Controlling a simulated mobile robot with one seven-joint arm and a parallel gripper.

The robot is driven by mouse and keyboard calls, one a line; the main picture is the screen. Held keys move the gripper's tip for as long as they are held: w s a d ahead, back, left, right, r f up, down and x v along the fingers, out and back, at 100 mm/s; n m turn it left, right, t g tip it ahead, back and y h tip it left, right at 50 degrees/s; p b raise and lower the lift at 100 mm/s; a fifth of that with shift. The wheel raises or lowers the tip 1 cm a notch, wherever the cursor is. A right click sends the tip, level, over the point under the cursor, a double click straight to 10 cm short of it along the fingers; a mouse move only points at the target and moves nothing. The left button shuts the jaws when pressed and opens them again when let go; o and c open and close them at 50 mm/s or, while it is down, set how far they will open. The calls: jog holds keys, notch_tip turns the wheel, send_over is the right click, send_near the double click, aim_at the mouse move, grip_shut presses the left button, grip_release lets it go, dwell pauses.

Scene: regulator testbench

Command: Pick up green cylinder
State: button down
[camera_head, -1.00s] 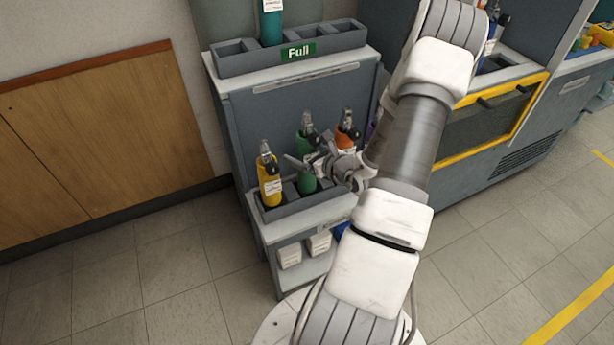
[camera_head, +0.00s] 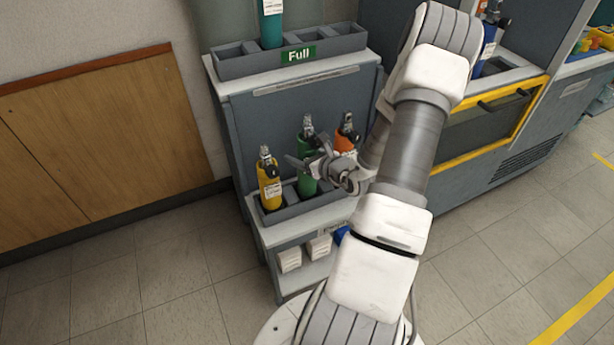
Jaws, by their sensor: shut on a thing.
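The green cylinder (camera_head: 307,186) stands upright in the lower grey rack (camera_head: 285,210), between a yellow cylinder (camera_head: 270,188) on its left and an orange cylinder (camera_head: 346,139) on its right. It has a metal valve on top and a white label. My gripper (camera_head: 306,163) reaches in from the right and is shut on the green cylinder's upper body. The gripper and wrist hide part of the cylinder. The cylinder's base is hidden behind the rack's front wall.
An upper rack marked "Full" (camera_head: 299,53) holds a teal cylinder (camera_head: 271,26) and has empty slots. White boxes (camera_head: 289,260) sit on the shelf below. A yellow-framed bench unit (camera_head: 487,121) with a blue cylinder (camera_head: 487,50) stands at the right. Floor at the left is clear.

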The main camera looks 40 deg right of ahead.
jog(key=shift+r+p, duration=1.8)
jog(key=shift+r, duration=3.3)
